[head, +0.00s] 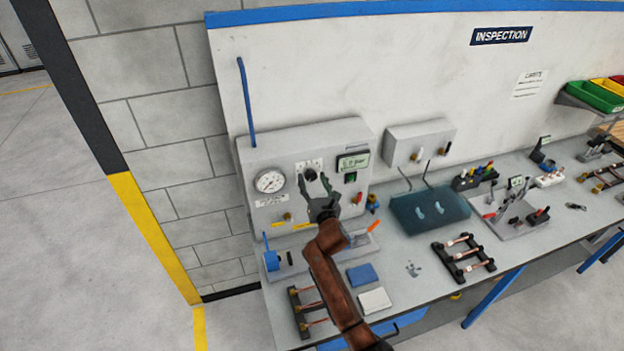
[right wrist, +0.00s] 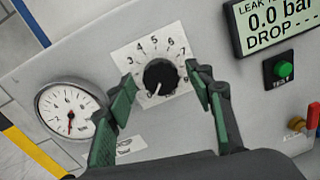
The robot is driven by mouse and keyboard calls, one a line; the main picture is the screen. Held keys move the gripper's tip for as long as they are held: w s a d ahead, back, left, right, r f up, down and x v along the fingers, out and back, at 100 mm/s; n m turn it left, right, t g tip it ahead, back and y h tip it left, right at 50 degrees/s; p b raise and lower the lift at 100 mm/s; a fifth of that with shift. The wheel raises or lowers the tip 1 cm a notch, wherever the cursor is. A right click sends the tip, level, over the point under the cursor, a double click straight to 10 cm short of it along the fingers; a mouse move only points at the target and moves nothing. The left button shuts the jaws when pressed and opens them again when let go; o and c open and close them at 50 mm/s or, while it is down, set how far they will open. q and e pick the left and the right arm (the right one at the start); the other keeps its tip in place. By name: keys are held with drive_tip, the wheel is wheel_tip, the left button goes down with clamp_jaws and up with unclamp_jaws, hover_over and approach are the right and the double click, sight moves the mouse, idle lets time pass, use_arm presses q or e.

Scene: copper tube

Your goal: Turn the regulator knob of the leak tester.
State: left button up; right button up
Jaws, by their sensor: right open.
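The leak tester (head: 324,150) is a grey box at the left end of the bench. Its black regulator knob (right wrist: 161,77) sits on a white numbered dial plate (right wrist: 138,50) in the right wrist view. The knob's white pointer mark aims down and slightly left. My right gripper (head: 318,186) is in front of the panel, hiding most of the knob in the head view. In the right wrist view my right gripper (right wrist: 160,95) is open, with one green-padded finger on either side of the knob. No clear contact with the knob shows. My left gripper is not in view.
A round gauge (right wrist: 71,110) is left of the knob, its red needle pointing down. The display (right wrist: 271,24) reads 0.0 bar, above a green button (right wrist: 285,70). A red-handled valve (right wrist: 312,115) is at right. Tube racks (head: 463,257) and a teal tank (head: 428,209) stand on the bench.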

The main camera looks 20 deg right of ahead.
drive_tip(key=shift+w, duration=0.3)
drive_tip(key=shift+c, duration=0.6)
drive_tip(key=c, duration=1)
drive_tip(key=shift+c, duration=0.2)
